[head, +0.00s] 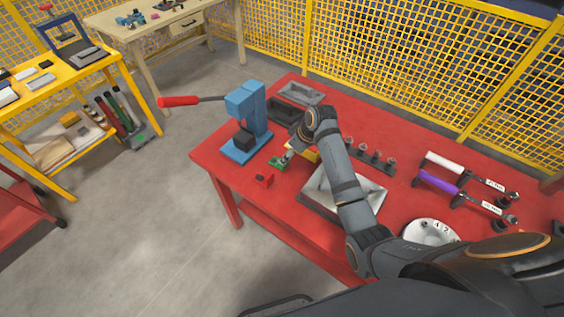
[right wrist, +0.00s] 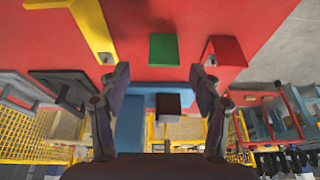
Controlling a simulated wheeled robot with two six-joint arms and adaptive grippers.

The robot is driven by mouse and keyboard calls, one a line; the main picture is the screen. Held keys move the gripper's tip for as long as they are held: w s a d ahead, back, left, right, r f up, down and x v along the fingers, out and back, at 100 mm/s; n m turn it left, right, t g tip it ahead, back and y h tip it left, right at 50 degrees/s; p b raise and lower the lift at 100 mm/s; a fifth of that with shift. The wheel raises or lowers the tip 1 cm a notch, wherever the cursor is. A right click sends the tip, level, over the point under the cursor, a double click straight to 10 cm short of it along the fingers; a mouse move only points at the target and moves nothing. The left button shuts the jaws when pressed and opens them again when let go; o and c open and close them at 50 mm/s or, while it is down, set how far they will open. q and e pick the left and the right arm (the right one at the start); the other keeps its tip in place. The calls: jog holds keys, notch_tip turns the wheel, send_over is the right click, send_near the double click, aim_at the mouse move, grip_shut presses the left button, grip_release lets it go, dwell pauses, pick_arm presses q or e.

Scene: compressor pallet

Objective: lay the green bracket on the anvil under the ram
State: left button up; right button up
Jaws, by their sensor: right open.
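The green bracket (head: 277,163) lies on the red table in front of the blue press. In the right wrist view the green bracket (right wrist: 163,50) is ahead of the fingertips, roughly centred between them, with no finger touching it. My right gripper (right wrist: 160,76) is open and empty; in the head view it hangs close beside the bracket (head: 287,156), partly hidden by its wrist. The press (head: 247,103) has a dark block (head: 244,140) at its base, where the anvil sits; ram and anvil are hard to tell apart. My left gripper is not in view.
A red bracket (head: 264,180) and a yellow bracket (right wrist: 95,28) lie on either side of the green one. A grey tray (head: 316,205), dark bins (head: 268,112) and torque tools share the red table (head: 213,168). The press's red-handled lever (head: 180,101) sticks out left.

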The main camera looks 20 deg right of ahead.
aim_at(286, 168)
jog(key=shift+a+f+p, duration=0.3)
jog(key=shift+f+p, duration=0.05)
jog(key=shift+f, duration=0.3)
jog(key=x, duration=0.2)
jog(key=shift+a+f, duration=0.1)
jog(key=shift+f, duration=0.3)
jog(key=shift+w+f, duration=0.15)
jog(key=shift+f, duration=0.25)
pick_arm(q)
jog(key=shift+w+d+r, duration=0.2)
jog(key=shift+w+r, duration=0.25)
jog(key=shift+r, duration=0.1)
pick_arm(e)
jog(key=c, duration=1.3)
